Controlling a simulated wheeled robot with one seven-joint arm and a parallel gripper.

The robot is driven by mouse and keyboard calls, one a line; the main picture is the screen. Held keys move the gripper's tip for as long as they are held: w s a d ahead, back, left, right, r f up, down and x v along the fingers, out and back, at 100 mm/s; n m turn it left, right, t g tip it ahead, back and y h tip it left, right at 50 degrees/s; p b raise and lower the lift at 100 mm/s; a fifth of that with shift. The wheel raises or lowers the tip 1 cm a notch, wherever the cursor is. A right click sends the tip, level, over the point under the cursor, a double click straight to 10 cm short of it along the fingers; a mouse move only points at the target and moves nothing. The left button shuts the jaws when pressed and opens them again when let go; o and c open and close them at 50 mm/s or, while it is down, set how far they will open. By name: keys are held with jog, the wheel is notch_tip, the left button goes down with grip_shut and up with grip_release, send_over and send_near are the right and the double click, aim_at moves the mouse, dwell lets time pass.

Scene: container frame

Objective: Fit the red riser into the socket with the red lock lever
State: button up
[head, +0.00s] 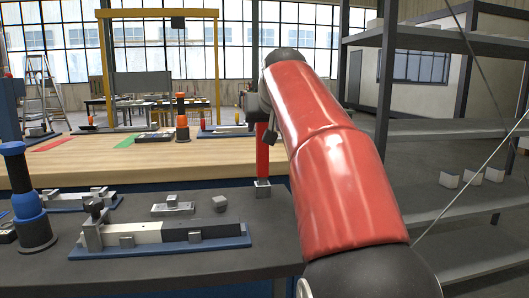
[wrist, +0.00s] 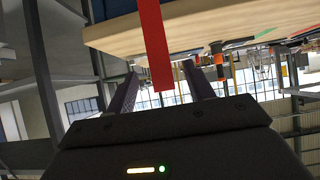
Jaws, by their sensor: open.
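The red riser (head: 262,150) is an upright red bar with a grey block at its lower end, over the right part of the dark front table. My gripper (head: 258,110) is at its upper end, partly hidden by my arm. In the wrist view the red riser (wrist: 153,40) reaches between the two fingers of my gripper (wrist: 160,70), with gaps on both sides, so the gripper is open. A small red upright part (head: 203,125) shows on a blue-based fixture on the wooden table. Whether it is the red lock lever is too small to tell.
A grey and black fixture on a blue base (head: 165,240), small metal blocks (head: 173,208) and a blue and black post (head: 28,200) stand on the dark table. The wooden table (head: 110,155) lies behind, with an orange and black post (head: 183,120). Grey shelves (head: 450,130) stand at right.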

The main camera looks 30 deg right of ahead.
aim_at(262, 157)
jog(key=x, duration=0.6)
jog(key=shift+f, duration=0.5)
grip_shut()
jog(key=shift+r, duration=0.1)
